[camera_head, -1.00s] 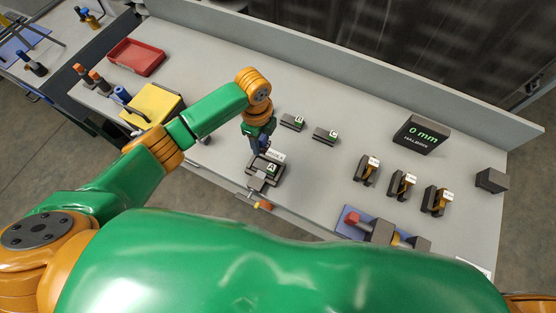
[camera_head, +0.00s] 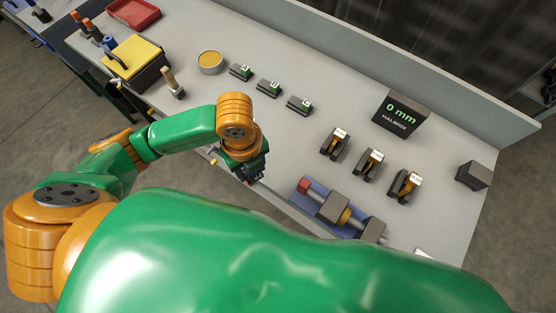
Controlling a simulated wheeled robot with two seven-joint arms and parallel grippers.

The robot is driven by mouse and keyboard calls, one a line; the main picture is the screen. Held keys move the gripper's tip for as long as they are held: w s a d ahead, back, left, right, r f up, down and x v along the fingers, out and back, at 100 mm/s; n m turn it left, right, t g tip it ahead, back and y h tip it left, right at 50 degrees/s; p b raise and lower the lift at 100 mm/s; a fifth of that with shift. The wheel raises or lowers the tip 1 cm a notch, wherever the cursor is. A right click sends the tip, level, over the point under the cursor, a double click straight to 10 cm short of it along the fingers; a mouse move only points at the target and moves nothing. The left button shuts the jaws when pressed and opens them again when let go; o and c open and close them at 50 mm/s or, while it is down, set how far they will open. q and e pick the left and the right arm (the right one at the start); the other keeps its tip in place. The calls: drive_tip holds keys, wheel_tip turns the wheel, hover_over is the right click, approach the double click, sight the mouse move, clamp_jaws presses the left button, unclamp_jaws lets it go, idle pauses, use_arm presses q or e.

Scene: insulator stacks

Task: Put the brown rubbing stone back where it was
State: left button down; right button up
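I cannot clearly pick out a brown rubbing stone. My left gripper (camera_head: 252,175) points down near the bench's front edge; its fingers are small and dark, and I cannot tell whether it is open or holds anything. Three dark blocks with green-and-white labels stand in a row behind it: the left block (camera_head: 241,72), the middle block (camera_head: 269,88) and the right block (camera_head: 300,105). The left gripper is apart from them. The arm hides part of the bench front. My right gripper is not in view.
Several orange-brown pieces in dark stands (camera_head: 367,165) are at right, behind a blue mat (camera_head: 294,197) with a shaft. A display box (camera_head: 400,114) reads 0 mm. A round tin (camera_head: 210,62), a brush (camera_head: 170,80) and a yellow-topped box (camera_head: 134,56) stand at left.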

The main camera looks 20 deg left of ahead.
use_arm(q)
hover_over(272, 161)
drive_tip(key=s+a, duration=0.1)
drive_tip(key=s, duration=0.2)
wheel_tip(272, 161, down, 4)
drive_tip(key=r, duration=0.1)
drive_tip(key=w+f, duration=0.1)
drive_tip(key=f, duration=0.1)
drive_tip(key=w+d+f, duration=0.1)
drive_tip(key=f, duration=0.1)
drive_tip(key=shift+w+d+b, duration=0.15)
drive_tip(key=shift+w+b, duration=0.25)
drive_tip(key=f, duration=0.3)
drive_tip(key=shift+w+f, duration=0.25)
drive_tip(key=shift+f, duration=0.05)
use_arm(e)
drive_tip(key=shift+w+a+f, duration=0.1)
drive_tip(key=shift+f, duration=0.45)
use_arm(q)
drive_tip(key=shift+c, duration=1.7)
unclamp_jaws()
drive_tip(key=shift+f, duration=0.1)
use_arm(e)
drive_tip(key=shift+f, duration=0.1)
